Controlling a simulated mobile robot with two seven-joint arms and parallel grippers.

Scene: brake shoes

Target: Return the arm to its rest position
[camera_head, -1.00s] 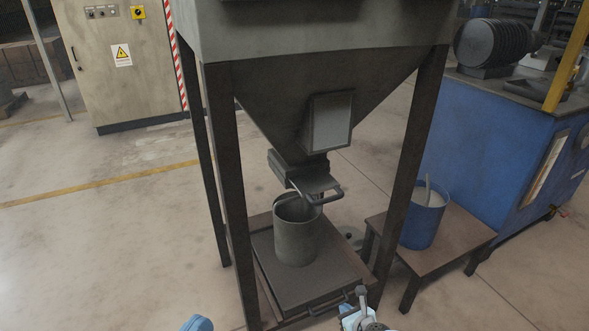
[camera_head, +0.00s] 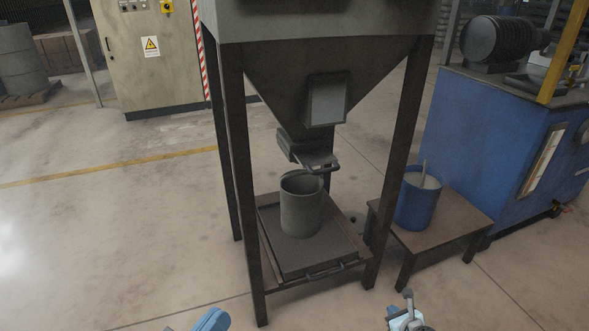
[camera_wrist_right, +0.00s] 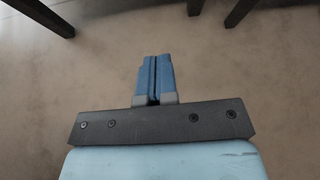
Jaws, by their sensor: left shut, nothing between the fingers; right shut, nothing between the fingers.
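My right gripper (camera_wrist_right: 155,75) shows in the right wrist view, with its two blue fingers shut together and nothing between them. It is above bare floor, apart from any object. In the head view, part of my right arm (camera_head: 407,318) shows at the bottom edge, right of the hopper stand. A blue part of my left arm (camera_head: 212,321) shows at the bottom edge, left of the stand. The fingers of my left gripper are not visible.
A hopper frame (camera_head: 238,160) stands ahead, with a grey metal container (camera_head: 301,212) on its shelf under the spout. A blue bucket (camera_head: 417,207) stands on a low table (camera_head: 450,222) to the right, beside a blue machine (camera_head: 490,150). The floor at left is clear.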

